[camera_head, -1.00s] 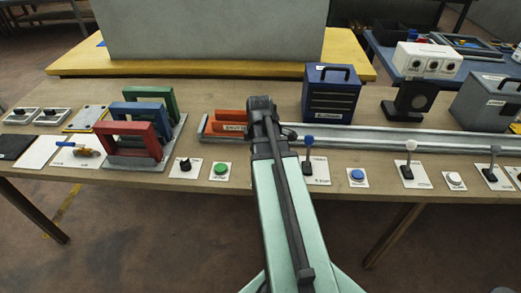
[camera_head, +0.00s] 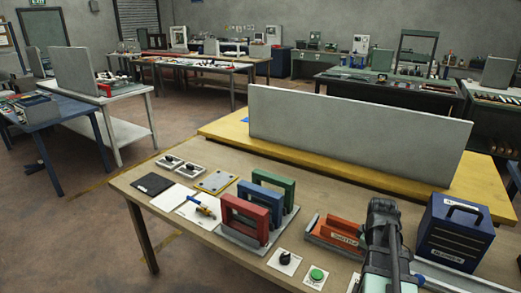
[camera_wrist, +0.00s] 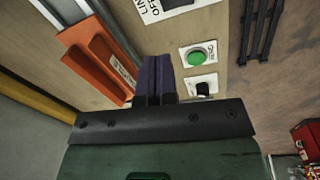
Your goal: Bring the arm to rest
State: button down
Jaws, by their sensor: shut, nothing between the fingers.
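My arm (camera_head: 388,245) rises at the lower right of the head view, in front of the orange shuttle (camera_head: 336,232) and left of the blue box (camera_head: 454,236). The fingertips cannot be made out there. In the wrist view my gripper (camera_wrist: 158,62) has its two dark fingers together, with nothing between them. It is over the wooden table, between the orange shuttle (camera_wrist: 98,58) and the green button (camera_wrist: 197,57). Its height above the table is unclear.
Red, blue and green frames (camera_head: 268,207) stand on a grey base left of my arm. A black knob (camera_head: 285,259) and the green button (camera_head: 316,274) lie in front. A grey panel (camera_head: 350,135) stands behind on a yellow board (camera_head: 232,131).

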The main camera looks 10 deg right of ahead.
jog(key=a+m, duration=0.6)
jog(key=a, duration=2.3)
jog(key=shift+s+m+g+y, duration=0.25)
jog(key=shift+m+g+y, duration=0.05)
jog(key=shift+y, duration=0.1)
jog(key=shift+a, duration=0.1)
